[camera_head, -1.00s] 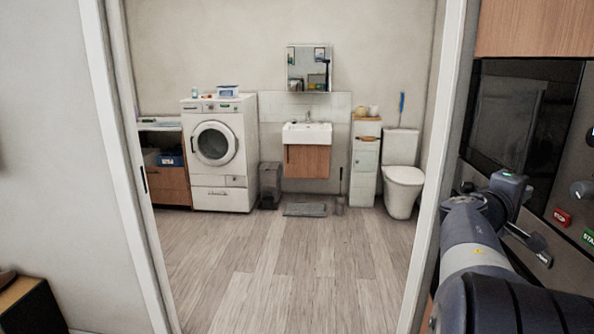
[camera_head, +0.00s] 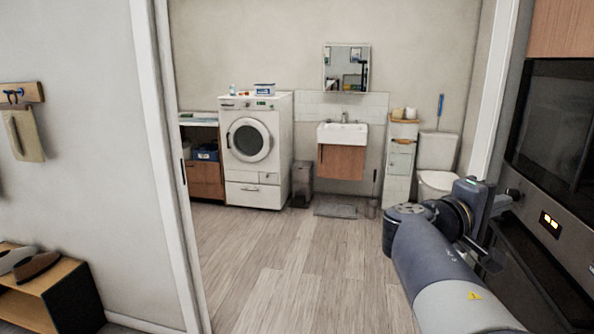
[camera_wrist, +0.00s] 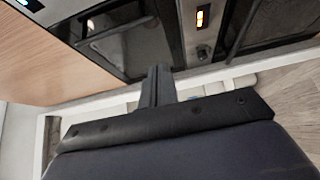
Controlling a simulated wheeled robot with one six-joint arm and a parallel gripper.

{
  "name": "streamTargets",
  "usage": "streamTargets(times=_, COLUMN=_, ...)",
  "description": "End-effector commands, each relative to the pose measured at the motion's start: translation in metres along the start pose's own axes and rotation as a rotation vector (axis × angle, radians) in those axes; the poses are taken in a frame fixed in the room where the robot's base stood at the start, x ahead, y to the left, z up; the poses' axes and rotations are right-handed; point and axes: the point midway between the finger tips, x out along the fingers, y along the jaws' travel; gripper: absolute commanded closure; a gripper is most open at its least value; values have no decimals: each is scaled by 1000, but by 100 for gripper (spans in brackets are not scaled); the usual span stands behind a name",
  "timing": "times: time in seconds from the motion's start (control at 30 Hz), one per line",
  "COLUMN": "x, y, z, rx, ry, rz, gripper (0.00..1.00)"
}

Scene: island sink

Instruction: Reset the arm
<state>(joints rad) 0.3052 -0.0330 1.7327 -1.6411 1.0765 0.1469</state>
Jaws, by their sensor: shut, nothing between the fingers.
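My arm (camera_head: 440,270) reaches up from the lower right of the head view, in front of the doorway's right side and the built-in oven. Its wrist end is beside the oven front, with the gripper's fingers hard to make out there. In the wrist view my gripper (camera_wrist: 158,72) shows as dark fingers closed together, with nothing held. The gripper's dark body fills the lower part of that view.
The oven (camera_head: 560,150) stands close on the right. A white door frame (camera_head: 165,150) and wall are on the left, with a low shoe shelf (camera_head: 60,290). Beyond the open doorway are a washing machine (camera_head: 255,150), sink (camera_head: 342,132) and toilet (camera_head: 437,150). The floor (camera_head: 300,260) between is clear.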

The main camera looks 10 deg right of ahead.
Motion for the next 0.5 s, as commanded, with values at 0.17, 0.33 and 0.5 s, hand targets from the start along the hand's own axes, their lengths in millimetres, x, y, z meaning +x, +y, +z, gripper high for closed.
streamTargets(times=0.17, x=-7, y=-6, z=8, rx=3, ry=8, rz=-13, gripper=100)
streamTargets(times=0.33, x=-1, y=-7, z=18, rx=3, ry=35, rz=-29, gripper=100)
streamTargets(times=0.5, x=2, y=-4, z=28, rx=3, ry=64, rz=-31, gripper=100)
